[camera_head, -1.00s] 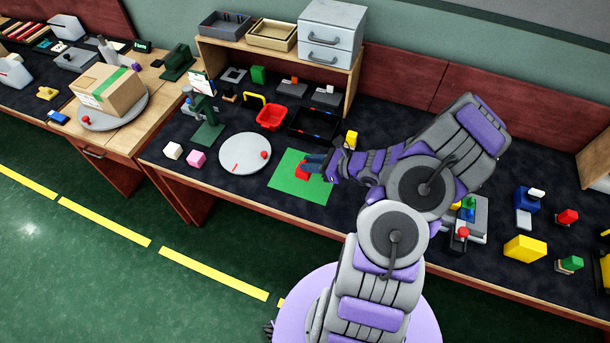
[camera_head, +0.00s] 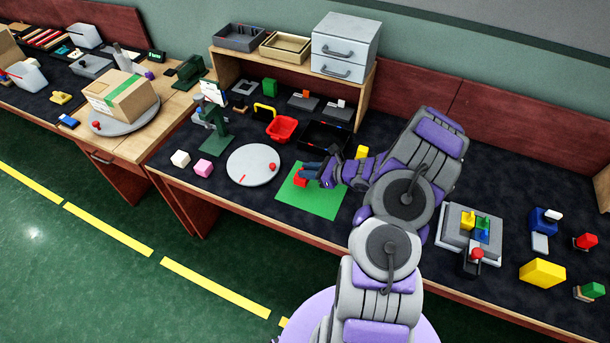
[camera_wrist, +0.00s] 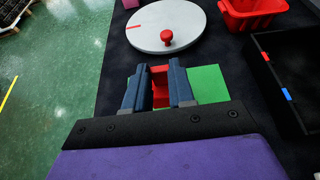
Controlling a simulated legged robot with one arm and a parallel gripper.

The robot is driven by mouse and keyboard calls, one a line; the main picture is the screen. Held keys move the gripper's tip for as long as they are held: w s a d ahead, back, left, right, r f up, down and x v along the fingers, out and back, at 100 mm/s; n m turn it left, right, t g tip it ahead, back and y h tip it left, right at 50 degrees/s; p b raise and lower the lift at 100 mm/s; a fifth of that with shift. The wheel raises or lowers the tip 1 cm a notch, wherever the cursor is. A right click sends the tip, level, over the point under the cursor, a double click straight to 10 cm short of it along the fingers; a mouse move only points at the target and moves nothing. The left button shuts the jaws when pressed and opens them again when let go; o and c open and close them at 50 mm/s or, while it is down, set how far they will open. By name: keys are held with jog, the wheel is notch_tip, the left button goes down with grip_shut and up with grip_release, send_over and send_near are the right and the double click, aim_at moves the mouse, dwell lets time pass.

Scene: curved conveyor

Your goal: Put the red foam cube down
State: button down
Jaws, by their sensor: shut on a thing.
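The red foam cube (camera_head: 299,182) is at the left part of the green mat (camera_head: 318,203) on the dark bench top. In the wrist view the red cube (camera_wrist: 160,94) shows between the two blue fingers. My gripper (camera_head: 307,174) is over the mat and shut on the cube; the gripper also shows in the wrist view (camera_wrist: 160,75). The fingers hide the cube's sides. I cannot tell whether the cube's underside touches the mat.
A grey turntable disc (camera_head: 253,166) with a red knob lies left of the mat. A red bin (camera_head: 282,128) and a black tray (camera_head: 325,137) stand behind. Pink (camera_head: 203,168) and white (camera_head: 180,158) cubes sit farther left. A yellow block (camera_head: 361,152) is behind my arm.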

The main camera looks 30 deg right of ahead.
jog(key=shift+w+d+f, duration=0.1)
jog(key=shift+w+d, duration=0.15)
jog(key=shift+w, duration=0.65)
jog(key=f+b, duration=0.1)
jog(key=f, duration=0.2)
jog(key=shift+w+a+f+b, duration=0.15)
jog(key=shift+a+f+b, duration=0.1)
jog(key=shift+b, duration=0.1)
jog(key=shift+r, duration=0.1)
jog(key=c, duration=1)
grip_release()
jog(key=shift+d, duration=0.1)
jog(key=shift+o, duration=0.2)
